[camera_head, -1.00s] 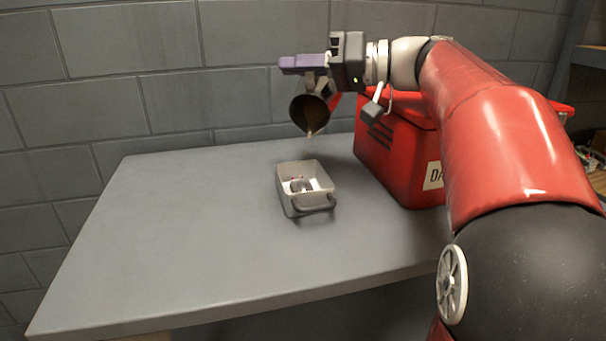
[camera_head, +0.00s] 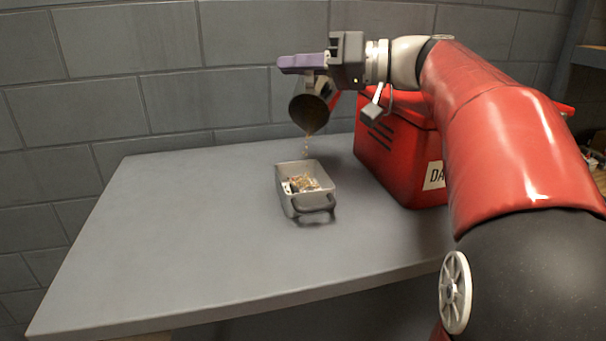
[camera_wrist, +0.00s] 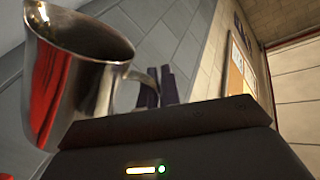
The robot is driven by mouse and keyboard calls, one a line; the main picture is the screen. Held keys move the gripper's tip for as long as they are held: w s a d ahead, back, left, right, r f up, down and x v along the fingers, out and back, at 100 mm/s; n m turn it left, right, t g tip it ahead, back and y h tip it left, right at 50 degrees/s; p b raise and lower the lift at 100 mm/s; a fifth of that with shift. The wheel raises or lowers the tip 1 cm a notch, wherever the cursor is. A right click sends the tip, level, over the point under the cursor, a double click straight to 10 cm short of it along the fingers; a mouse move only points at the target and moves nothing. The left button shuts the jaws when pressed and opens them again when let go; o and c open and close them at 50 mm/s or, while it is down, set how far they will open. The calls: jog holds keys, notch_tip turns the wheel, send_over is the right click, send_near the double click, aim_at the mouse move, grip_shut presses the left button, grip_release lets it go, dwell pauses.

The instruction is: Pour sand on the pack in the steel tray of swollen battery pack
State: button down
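A steel jug (camera_head: 309,110) is tilted mouth-down above the table in the head view, and a thin stream of sand (camera_head: 306,143) falls from its lip. It also shows in the wrist view (camera_wrist: 75,75), where its handle lies at the dark fingers. My gripper (camera_head: 308,72) is shut on the jug's handle. The steel tray (camera_head: 312,204) sits on the table below the jug, with its handle toward the front. Tan sand lies in the tray and covers part of the contents. The battery pack (camera_head: 290,186) is mostly hidden, with only a small part seemingly showing at the left.
A red bin (camera_head: 400,160) with a partly hidden label stands right of the tray, under my arm. The grey table (camera_head: 180,240) is clear to the left and front. A block wall (camera_head: 100,100) stands behind.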

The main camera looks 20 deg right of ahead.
jog(key=shift+s+a+n, duration=0.25)
jog(key=shift+s+n, duration=0.15)
jog(key=shift+s, duration=0.05)
dwell(1.6)
